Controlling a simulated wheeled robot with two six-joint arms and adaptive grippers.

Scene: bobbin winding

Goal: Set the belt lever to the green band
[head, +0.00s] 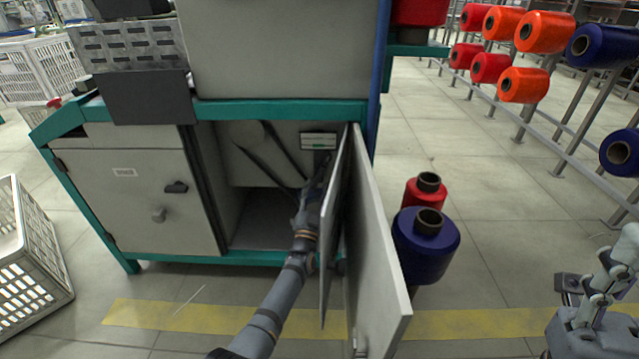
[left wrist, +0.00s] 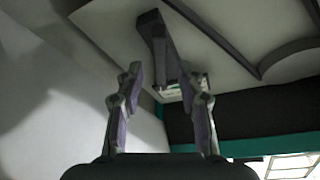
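My left arm reaches into the open bay of the teal-framed machine (head: 240,112). Its gripper is mostly hidden by the open door in the head view. In the left wrist view my left gripper (left wrist: 163,78) is open, with its two fingers apart. A dark bar, which looks like the belt lever (left wrist: 158,42), stands beyond and between the fingertips; I cannot tell whether they touch it. A small pale plate with a green mark (head: 319,141) is at the bay's upper right; it also shows in the left wrist view (left wrist: 176,92), partly hidden.
The open door panel (head: 375,250) stands close right of my left arm. Belt strands (head: 262,160) cross the bay. Blue (head: 425,255) and red (head: 432,187) bobbins stand right of the door. A white crate (head: 30,245) is at left.

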